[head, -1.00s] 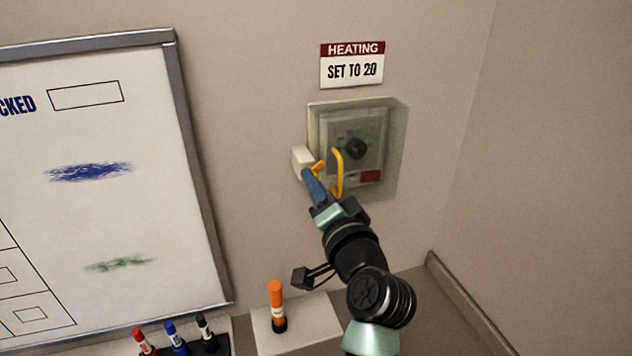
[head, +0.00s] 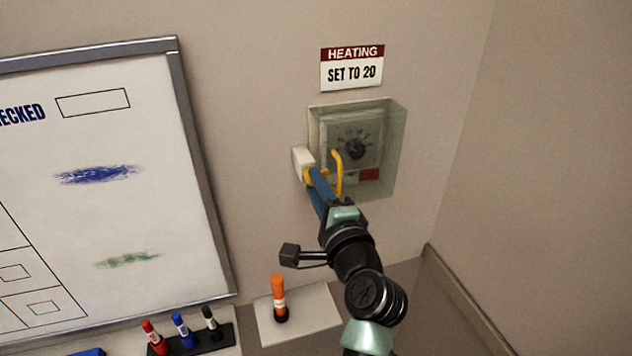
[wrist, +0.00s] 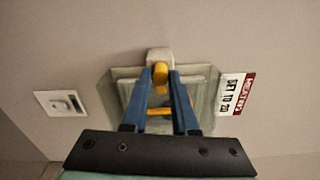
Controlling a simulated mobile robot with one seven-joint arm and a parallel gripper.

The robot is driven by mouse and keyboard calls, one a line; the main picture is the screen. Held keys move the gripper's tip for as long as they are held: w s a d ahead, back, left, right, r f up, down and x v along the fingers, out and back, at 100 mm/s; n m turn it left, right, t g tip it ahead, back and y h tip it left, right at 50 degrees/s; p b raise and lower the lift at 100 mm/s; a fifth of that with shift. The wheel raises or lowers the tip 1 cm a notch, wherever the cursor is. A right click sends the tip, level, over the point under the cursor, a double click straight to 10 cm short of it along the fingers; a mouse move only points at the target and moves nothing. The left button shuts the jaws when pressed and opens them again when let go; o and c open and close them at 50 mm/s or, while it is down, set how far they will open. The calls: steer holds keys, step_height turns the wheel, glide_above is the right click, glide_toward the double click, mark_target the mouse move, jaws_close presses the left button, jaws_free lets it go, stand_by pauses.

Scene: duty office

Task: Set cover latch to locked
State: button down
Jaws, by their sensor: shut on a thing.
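A clear cover (head: 391,150) stands over the thermostat dial (head: 356,147) on the wall and looks closed. A yellow handle (head: 338,172) stands out from it. At the cover's left edge is a pale block (head: 302,158) with the orange latch (head: 321,174). My gripper (head: 313,180) has its blue fingers at this latch. In the wrist view, the latch (wrist: 160,73) sits between the fingertips of my gripper (wrist: 161,80), which is shut on it, below the pale block (wrist: 159,53). The fingers partly hide the latch, and I see no lock marking.
A "HEATING SET TO 20" sign (head: 352,68) is above the cover. A whiteboard (head: 110,190) hangs at left. A wall plate (wrist: 62,103) shows in the wrist view. The right wall is bare.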

steer(key=shift+d, duration=0.1)
stand_by(0.3)
steer(key=c, duration=0.7)
jaws_free()
steer(key=shift+s, duration=0.1)
steer(key=b+v, duration=0.4)
steer(key=v, duration=0.8)
steer(key=shift+s+d, duration=0.15)
steer(key=shift+s, duration=0.25)
